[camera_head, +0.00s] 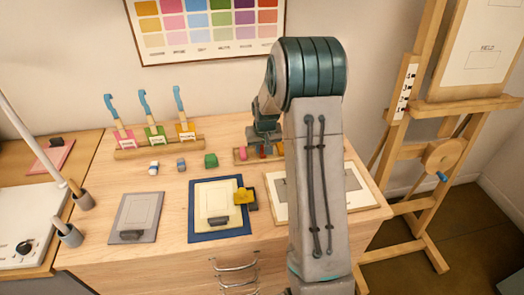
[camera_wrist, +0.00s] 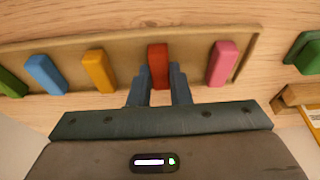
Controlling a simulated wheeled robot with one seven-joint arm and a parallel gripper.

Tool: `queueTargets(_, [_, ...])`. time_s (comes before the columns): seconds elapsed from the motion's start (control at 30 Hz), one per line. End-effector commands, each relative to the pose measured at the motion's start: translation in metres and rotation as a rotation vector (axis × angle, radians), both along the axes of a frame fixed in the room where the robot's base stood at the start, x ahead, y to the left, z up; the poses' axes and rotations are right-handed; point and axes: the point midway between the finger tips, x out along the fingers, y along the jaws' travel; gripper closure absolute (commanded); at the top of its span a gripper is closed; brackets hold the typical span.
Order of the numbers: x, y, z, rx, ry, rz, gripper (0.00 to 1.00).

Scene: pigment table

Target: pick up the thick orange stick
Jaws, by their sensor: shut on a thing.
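A thick reddish-orange stick (camera_wrist: 158,62) stands between the two fingers of my gripper (camera_wrist: 159,92) in the wrist view. My gripper is shut on it, with a finger on each side. The stick's far end still lies over the long wooden tray (camera_wrist: 130,52); I cannot tell whether it touches the tray. In the head view my gripper (camera_head: 265,150) is low over the tray (camera_head: 238,160) at the back of the table, and my arm hides the tray's right part.
In the wrist view a yellow stick (camera_wrist: 98,70), a blue stick (camera_wrist: 46,74) and a pink stick (camera_wrist: 222,63) stand in the same tray, with a green one (camera_wrist: 10,82) at the left. A green block (camera_head: 210,160) lies left of the tray in the head view.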

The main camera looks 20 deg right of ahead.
Motion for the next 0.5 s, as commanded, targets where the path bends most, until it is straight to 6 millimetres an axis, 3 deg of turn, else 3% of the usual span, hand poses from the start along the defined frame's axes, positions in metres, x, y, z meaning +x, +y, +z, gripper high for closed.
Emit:
queueTargets(0.27, [0.001, 0.0, 0.008, -0.001, -0.003, 0.0, 1.0])
queueTargets(0.5, [-0.002, -0.005, 0.044, -0.002, -0.005, -0.003, 1.0])
